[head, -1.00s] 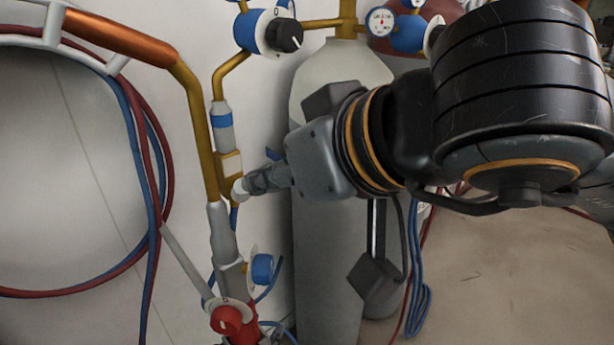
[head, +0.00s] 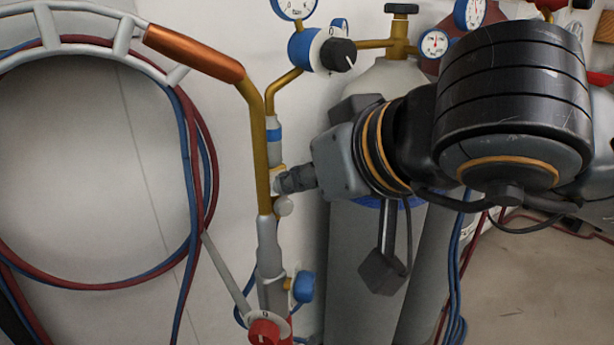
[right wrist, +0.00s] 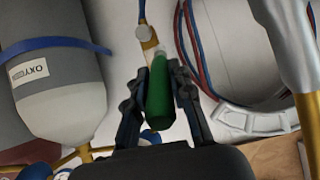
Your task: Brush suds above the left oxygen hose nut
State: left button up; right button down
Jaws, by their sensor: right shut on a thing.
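My right gripper (head: 284,182) comes in from the right in the head view. In the right wrist view its fingers (right wrist: 158,92) are shut on the green handle of a brush (right wrist: 160,95). The pale brush tip (right wrist: 158,58) points at a brass hose fitting (right wrist: 150,45); I cannot tell whether they touch. In the head view the fingers hide the brush and overlap that fitting (head: 277,172). A white round knob (head: 283,206) sits just below them. The oxygen hose nut and suds are not clearly distinguishable. My left gripper is not in view.
A brass and copper torch pipe (head: 262,150) stands just left of the fingers. Red and blue hoses (head: 200,150) hang on a white hanger (head: 85,47). A grey cylinder (head: 350,270) stands behind my arm. A blue regulator (head: 304,50) is above. Open floor (head: 530,285) shows at lower right.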

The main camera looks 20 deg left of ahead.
pick_arm(q)
jog(key=shift+f, duration=0.15)
pick_arm(e)
jog(key=shift+w+a, duration=0.5)
jog(key=shift+a, duration=0.1)
jog(key=shift+w+d, duration=1.3)
jog(key=shift+w, duration=0.25)
pick_arm(q)
notch_tip(320, 180, up, 6)
jog(key=w+d+t+h+b, duration=0.1)
jog(key=t, duration=0.2)
jog(key=shift+w+d+t, duration=0.2)
jog(key=shift+w+t, duration=0.1)
jog(key=shift+t, duration=0.1)
pick_arm(e)
jog(key=shift+s+a, duration=1.35)
jog(key=shift+s, duration=0.2)
jog(key=shift+s+d, duration=0.1)
jog(key=shift+d, duration=0.05)
